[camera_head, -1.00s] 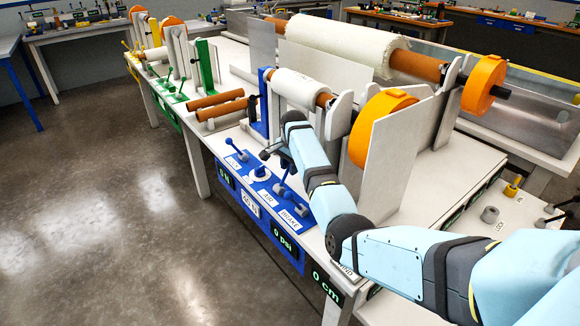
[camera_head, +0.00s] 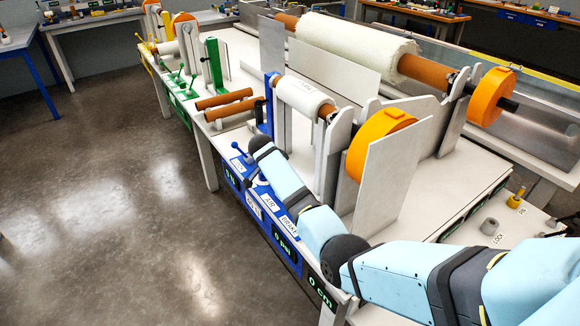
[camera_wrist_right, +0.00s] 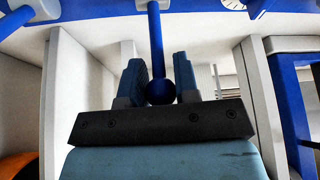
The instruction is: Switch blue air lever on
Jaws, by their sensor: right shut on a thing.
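The blue control panel (camera_head: 262,222) runs along the near side of the long bench, with AIR and BRAKE labels. My right arm lies over it and hides my right gripper and most of the levers in the head view. In the right wrist view, a blue lever (camera_wrist_right: 156,38) with a round ball knob (camera_wrist_right: 160,91) comes down from the panel. My right gripper (camera_wrist_right: 160,78) is shut around the knob, one finger on each side. The lever's label does not show in that view. My left gripper is not in view.
Another blue lever (camera_head: 236,147) stands at the panel's far end. A white roll (camera_head: 305,97) and an orange disc (camera_head: 380,140) behind a white plate (camera_head: 393,178) stand behind my arm. Brown tubes (camera_head: 230,104) lie beyond. The floor (camera_head: 120,220) at left is clear.

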